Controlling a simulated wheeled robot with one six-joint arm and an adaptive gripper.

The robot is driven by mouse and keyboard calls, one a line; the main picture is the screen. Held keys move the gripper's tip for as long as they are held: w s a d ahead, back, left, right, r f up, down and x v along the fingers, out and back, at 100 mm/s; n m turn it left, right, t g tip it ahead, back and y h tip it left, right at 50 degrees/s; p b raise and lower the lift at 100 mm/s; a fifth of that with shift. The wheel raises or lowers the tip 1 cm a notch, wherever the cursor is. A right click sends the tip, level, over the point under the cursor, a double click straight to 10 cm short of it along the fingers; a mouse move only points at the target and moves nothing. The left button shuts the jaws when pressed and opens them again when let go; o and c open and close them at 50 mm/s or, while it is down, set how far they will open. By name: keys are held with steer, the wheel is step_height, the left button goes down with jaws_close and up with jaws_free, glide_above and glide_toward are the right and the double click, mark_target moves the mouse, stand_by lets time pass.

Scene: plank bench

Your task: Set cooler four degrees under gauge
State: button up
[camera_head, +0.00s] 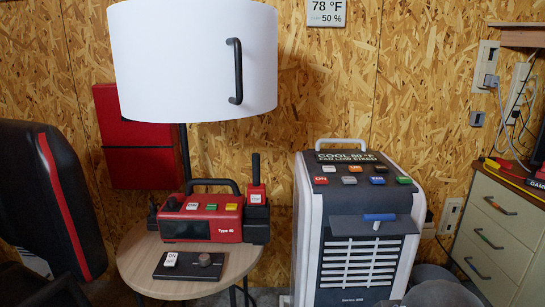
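The cooler (308,230) is a white and dark grey upright unit with a louvred front, standing right of centre against the wall. Its top display (345,156) reads COOL 80 °F, with FAN LOW FIXED below. Several small coloured buttons (349,180) sit on its sloping top, including red, blue and green ones; most labels are too small to read. A blue-handled tab (380,217) is on its front above the louvres. The wall gauge (326,11) at the top edge reads 78 °F and 50 %. My gripper cannot be made out in this view.
A round table (128,262) at left holds a red radio-like device (205,229), a handset and a black switch box (188,265). A white lampshade (190,60) hangs over it. A drawer cabinet (500,235) stands right. Rounded grey shapes (440,285) fill the bottom right, before the cooler.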

jaws_close()
stand_by(1.0)
